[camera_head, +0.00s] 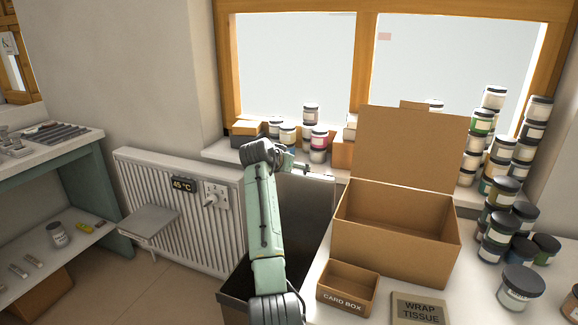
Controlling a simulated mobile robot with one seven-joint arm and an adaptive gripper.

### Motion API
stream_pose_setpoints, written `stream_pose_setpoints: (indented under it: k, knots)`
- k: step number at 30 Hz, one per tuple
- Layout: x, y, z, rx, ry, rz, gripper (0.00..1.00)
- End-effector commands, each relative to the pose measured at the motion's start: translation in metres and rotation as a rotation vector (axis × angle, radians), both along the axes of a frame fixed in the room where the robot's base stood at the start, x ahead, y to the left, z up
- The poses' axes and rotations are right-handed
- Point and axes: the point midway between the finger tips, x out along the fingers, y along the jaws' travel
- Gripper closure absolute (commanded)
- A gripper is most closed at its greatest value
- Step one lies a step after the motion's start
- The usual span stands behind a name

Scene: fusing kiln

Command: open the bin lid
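The bin (236,296) is a dark grey box on the floor, left of the white table, partly hidden behind my arm. Its grey lid (308,208) appears to stand raised, nearly upright, at the back of the bin, and the dark inside shows left of my arm. My gripper (312,171) is at the lid's top edge, below the window sill. It is small and partly hidden by my wrist, so I cannot tell whether its fingers touch the lid or are open or shut.
An open cardboard box (395,243), a small card box (346,288) and a wrap tissue pack (417,309) are on the table (478,262) at right. Several jars (500,222) stand beyond. A radiator (180,200) with a small shelf (148,222) is at left.

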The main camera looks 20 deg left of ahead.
Motion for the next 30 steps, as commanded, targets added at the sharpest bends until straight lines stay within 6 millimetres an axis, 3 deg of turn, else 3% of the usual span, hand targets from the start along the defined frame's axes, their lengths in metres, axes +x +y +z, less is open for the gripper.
stream_pose_setpoints:
  k: [5,17,20,30]
  knots:
    - [0.001,-0.003,0.001,0.000,0.000,-0.004,0.00]
    - [-0.004,0.000,0.003,-0.001,0.000,-0.001,0.00]
    - [-0.014,0.000,0.009,0.000,-0.002,-0.001,0.00]
    - [-0.075,0.001,0.047,0.000,-0.002,-0.001,0.00]
